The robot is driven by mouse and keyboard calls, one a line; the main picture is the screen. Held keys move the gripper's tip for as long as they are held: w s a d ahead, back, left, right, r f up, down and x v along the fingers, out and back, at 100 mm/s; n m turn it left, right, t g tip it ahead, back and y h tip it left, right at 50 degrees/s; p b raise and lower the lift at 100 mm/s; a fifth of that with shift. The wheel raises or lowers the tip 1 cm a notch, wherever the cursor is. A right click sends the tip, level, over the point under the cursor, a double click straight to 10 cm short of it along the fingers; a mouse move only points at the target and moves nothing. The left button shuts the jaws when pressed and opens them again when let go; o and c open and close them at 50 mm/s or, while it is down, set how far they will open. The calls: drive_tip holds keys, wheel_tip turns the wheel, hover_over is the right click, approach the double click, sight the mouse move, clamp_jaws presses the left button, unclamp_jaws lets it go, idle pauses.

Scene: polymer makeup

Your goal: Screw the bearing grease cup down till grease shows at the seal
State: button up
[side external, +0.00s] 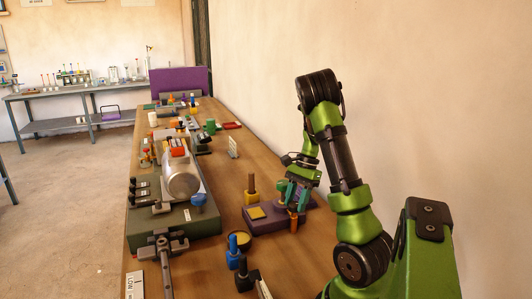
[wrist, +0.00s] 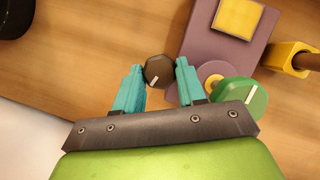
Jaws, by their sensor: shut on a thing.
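My gripper (wrist: 160,76) has its teal fingers shut on a dark brown faceted knob (wrist: 158,70) with a white line on its top. I take this knob to be the grease cup, though no label confirms it. In the side view my gripper (side external: 294,205) points down at the right end of a low purple block (side external: 275,223). An orange-brown part (side external: 293,222) shows just under the fingers. The purple block also shows in the wrist view (wrist: 205,50). I cannot make out the seal or any grease.
A green knob (wrist: 240,98) with a white line sits close right of my fingers. The block carries a yellow square (wrist: 238,17); a yellow post (wrist: 285,56) stands beside it. A blue-based part (side external: 238,243) and a large grey cylinder (side external: 183,181) stand left on the bench.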

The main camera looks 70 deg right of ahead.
idle(0.5)
drive_tip(key=o, duration=1.1)
drive_tip(key=shift+c, duration=0.2)
drive_tip(key=shift+r, duration=0.1)
drive_tip(key=v, duration=1.6)
drive_tip(key=shift+d+r, duration=0.2)
drive_tip(key=shift+r, duration=0.15)
drive_tip(key=shift+s, duration=0.2)
